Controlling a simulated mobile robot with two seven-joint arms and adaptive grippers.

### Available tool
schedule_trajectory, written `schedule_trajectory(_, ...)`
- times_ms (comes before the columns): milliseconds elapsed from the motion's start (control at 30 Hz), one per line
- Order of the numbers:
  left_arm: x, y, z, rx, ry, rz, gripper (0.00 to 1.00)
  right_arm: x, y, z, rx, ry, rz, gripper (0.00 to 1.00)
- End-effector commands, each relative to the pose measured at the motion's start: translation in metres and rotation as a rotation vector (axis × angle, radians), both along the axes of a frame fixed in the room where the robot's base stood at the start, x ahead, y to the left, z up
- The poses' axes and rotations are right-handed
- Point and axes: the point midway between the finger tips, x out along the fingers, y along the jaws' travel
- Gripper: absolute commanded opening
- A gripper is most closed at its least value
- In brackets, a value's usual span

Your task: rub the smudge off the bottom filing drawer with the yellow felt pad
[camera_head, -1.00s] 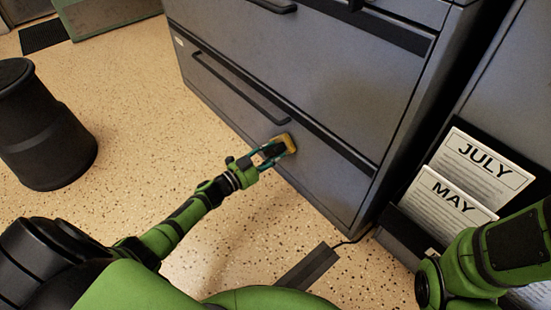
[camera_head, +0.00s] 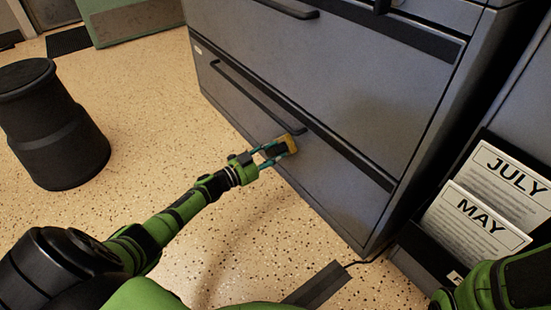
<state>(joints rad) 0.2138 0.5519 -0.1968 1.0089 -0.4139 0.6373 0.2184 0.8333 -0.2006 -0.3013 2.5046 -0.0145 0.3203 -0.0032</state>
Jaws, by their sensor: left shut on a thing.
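The bottom filing drawer (camera_head: 335,196) is the lowest grey front of the cabinet, with a long dark bar handle (camera_head: 258,97). No smudge is distinguishable on the drawer; the pad and gripper hide part of the front. My right arm (camera_head: 500,287) shows at the lower right, and its gripper is out of view.
A black bin (camera_head: 52,125) stands on the speckled floor at the left. A rack with JULY (camera_head: 505,180) and MAY (camera_head: 472,222) papers is right of the cabinet. A dark flat strip (camera_head: 318,287) with a cable lies on the floor in front.

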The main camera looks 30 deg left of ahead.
Motion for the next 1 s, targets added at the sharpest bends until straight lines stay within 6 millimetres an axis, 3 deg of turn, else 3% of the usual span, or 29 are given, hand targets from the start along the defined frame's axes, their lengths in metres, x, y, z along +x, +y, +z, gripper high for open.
schedule_trajectory(233, -0.004, 0.002, 0.002, 0.0, 0.0, 0.0, 0.0, 0.0, 0.0, 0.004, 0.0, 0.0, 0.0, 0.4)
schedule_trajectory(700, -0.047, 0.02, 0.002, 0.0, 0.001, 0.001, 0.0, 0.0, 0.0, 0.025, 0.0, 0.0, 0.0, 0.4)
schedule_trajectory(1000, -0.056, 0.023, 0.001, 0.0, -0.002, 0.0, 0.0, 0.0, 0.0, 0.027, 0.0, 0.0, 0.0, 0.4)
